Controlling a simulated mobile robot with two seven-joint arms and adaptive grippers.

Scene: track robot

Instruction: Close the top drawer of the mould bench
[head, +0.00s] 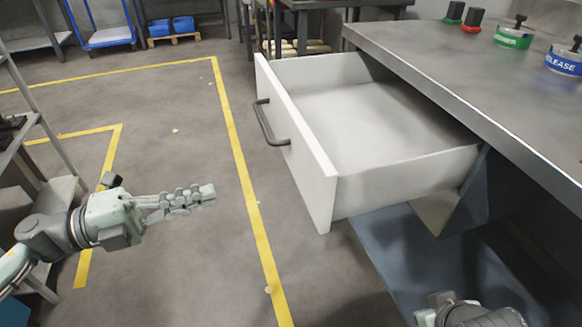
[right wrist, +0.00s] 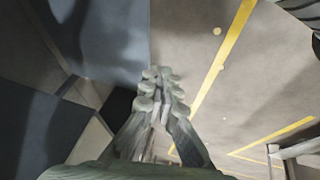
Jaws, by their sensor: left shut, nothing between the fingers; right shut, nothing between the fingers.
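The white top drawer (head: 375,165) of the mould bench (head: 465,80) stands pulled out to the left in the head view, and its inside looks empty. Its dark bar handle (head: 268,125) is on the front panel (head: 295,140). My left gripper (head: 208,193) is shut and empty, left of the drawer front and apart from it. My right gripper (right wrist: 165,75) shows in the right wrist view, shut and empty, above the floor. In the head view only part of my right arm shows at the bottom right edge, with its fingers out of sight.
A green tin (head: 514,37) and a blue tin labelled RELEASE (head: 565,60) stand on the bench top, with small green and red items behind. A metal shelf (head: 35,140) stands at the left. Bare floor with yellow lines (head: 240,165) lies between the shelf and the drawer.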

